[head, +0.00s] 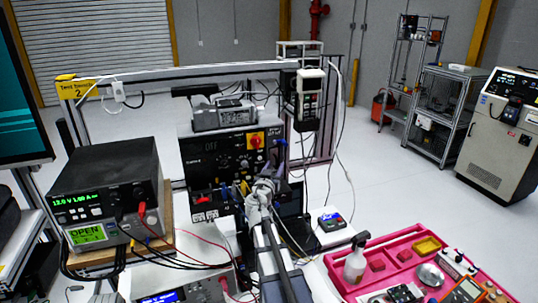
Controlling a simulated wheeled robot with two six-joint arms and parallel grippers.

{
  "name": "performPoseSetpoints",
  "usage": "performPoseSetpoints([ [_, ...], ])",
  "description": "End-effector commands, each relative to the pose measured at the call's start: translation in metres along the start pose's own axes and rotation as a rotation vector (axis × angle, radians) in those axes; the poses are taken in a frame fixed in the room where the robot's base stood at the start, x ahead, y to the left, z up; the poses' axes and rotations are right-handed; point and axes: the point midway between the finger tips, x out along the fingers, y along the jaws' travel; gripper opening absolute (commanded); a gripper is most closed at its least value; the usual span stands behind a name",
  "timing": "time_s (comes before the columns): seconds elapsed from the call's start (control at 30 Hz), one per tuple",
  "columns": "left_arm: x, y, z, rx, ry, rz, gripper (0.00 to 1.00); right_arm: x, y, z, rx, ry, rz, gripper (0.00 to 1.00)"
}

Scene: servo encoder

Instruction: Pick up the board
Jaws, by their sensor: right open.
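My right gripper (262,190) is grey and is in the middle of the head view, at the end of my arm that rises from the bottom edge. It is open, and I see nothing held in it. It shows in front of the lower right part of a black control panel (205,160); I cannot tell whether it touches anything there. I cannot clearly pick out the board. My left gripper is out of view.
A black power supply (105,185) with lit green digits stands at left, with red and black cables running right. A pink tray (345,262) with a spray bottle (356,262) and small parts is at lower right. Loose cables hang around the gripper.

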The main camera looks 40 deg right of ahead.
Motion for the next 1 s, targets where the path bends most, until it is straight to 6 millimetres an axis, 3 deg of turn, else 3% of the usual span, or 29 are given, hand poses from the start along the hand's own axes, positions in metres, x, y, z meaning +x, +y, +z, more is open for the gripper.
performPoseSetpoints([
  [0.1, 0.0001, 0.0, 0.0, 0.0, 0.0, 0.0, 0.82, 0.0142, -0.0008, 0.0002, 0.0, 0.0, 0.0, 0.47],
  [0.3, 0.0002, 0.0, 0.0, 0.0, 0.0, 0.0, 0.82, 0.0134, -0.0002, 0.0002, 0.0, 0.0, -0.001, 0.47],
  [0.73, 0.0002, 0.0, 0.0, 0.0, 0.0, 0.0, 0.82, 0.0132, -0.0002, 0.0002, 0.0, 0.0, 0.0, 0.0],
  [1.0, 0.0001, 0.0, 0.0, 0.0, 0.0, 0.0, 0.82, 0.0132, -0.0002, 0.0001, 0.0, 0.0, 0.0, 0.0],
])
